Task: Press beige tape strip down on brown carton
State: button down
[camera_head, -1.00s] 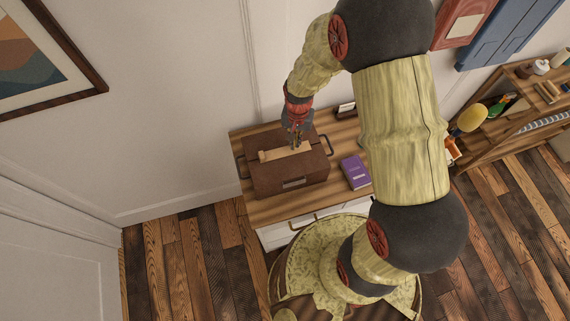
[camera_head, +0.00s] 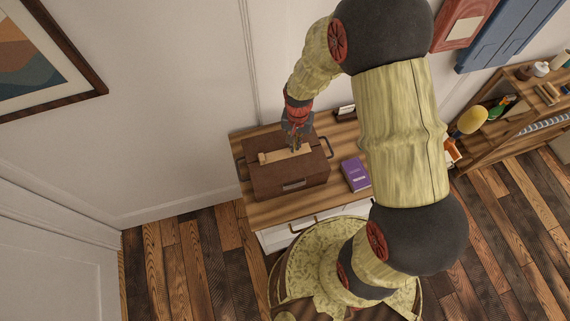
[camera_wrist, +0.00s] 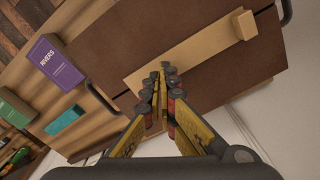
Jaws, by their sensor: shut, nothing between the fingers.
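The brown carton (camera_head: 285,182) stands on a wooden cabinet top, its lid closed. The beige tape strip (camera_head: 274,156) lies across the top of the carton, and a small raised beige block sits at one end of it. In the wrist view the strip (camera_wrist: 196,47) runs diagonally over the carton lid (camera_wrist: 250,72), with the raised block at upper right. My gripper (camera_head: 295,149) is shut and empty, pointing down at the strip's right part in the head view. In the wrist view my fingertips (camera_wrist: 162,72) overlap the strip's near end; contact is unclear.
A purple book (camera_head: 356,173) lies on the cabinet top (camera_head: 262,213) right of the carton. It also shows in the wrist view (camera_wrist: 55,62), with a green box (camera_wrist: 14,108) and a teal item (camera_wrist: 65,120). The carton has dark side handles. A wall stands behind.

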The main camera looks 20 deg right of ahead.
jog(key=shift+f+b, duration=0.65)
jog(key=shift+f, duration=0.35)
dwell(1.4)
jog(key=shift+r+p, duration=2.45)
jog(key=shift+r, duration=1.1)
jog(key=shift+s+n, duration=0.3)
jog(key=shift+n, duration=0.1)
jog(key=s+r+n+t+b, duration=0.5)
jog(key=s+r+b, duration=0.8)
jog(key=s+r, duration=0.4)
notch_tip(320, 180, up, 3)
jog(key=shift+r+t, duration=0.2)
jog(key=shift+t, duration=0.1)
